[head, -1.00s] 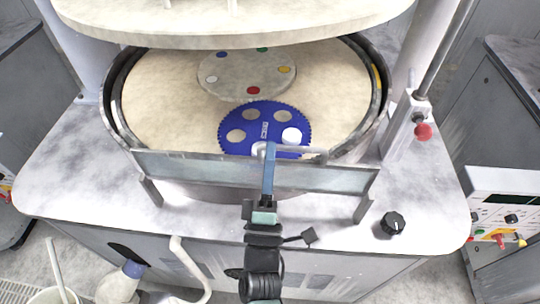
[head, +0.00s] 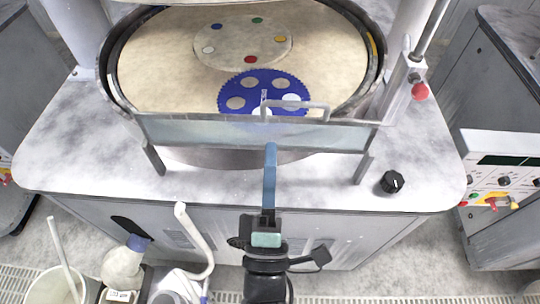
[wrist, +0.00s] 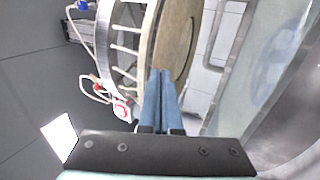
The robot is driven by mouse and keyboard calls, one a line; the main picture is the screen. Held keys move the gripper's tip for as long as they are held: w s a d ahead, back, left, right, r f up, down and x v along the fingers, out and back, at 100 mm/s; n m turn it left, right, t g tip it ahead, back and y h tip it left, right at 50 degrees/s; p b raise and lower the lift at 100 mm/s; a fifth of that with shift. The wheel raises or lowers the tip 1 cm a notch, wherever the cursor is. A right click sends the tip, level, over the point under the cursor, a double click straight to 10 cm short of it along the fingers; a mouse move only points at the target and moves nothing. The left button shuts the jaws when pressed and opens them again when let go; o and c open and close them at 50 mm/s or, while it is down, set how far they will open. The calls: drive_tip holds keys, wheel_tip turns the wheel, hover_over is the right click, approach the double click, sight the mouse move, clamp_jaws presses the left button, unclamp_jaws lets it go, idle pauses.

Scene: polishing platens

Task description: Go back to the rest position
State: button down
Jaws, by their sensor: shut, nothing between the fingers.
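My gripper (head: 270,148) is shut and empty, with its blue fingers pointing at the polishing machine in the head view. The tips show just in front of the clear splash guard (head: 240,132). In the wrist view my gripper (wrist: 161,75) shows its two blue fingers pressed together with nothing between them. Beyond the guard lies the round beige platen (head: 160,70). On it lies a blue toothed carrier (head: 262,84) with several round holes. White discs show at the carrier's front holes, one partly hidden by the guard's handle.
A black knob (head: 392,182) stands on the machine's front ledge, right of my arm. A red button (head: 419,91) is on the right post. A white bucket (head: 52,286) and a blue-capped bottle (head: 122,264) stand at lower left. A control panel (head: 503,178) is at right.

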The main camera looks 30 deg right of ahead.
drive_tip(key=w+a+r+m+t+y+b, duration=0.1)
drive_tip(key=w+a+r+t+y, duration=0.25)
drive_tip(key=r, duration=0.55)
drive_tip(key=w+a+r+m+t+y+b, duration=0.15)
drive_tip(key=w+r+y, duration=0.25)
drive_tip(key=r, duration=0.5)
drive_tip(key=s+a+r+m+t+y+b, duration=0.1)
drive_tip(key=a+r+m, duration=0.3)
drive_tip(key=r, duration=0.5)
drive_tip(key=s+a+r+m+t+y+b, duration=0.1)
drive_tip(key=s+a+r+m+y, duration=0.3)
drive_tip(key=r, duration=0.5)
drive_tip(key=shift+s+a+r+m+t+b, duration=0.35)
drive_tip(key=shift+a+t, duration=0.35)
drive_tip(key=shift+a, duration=0.3)
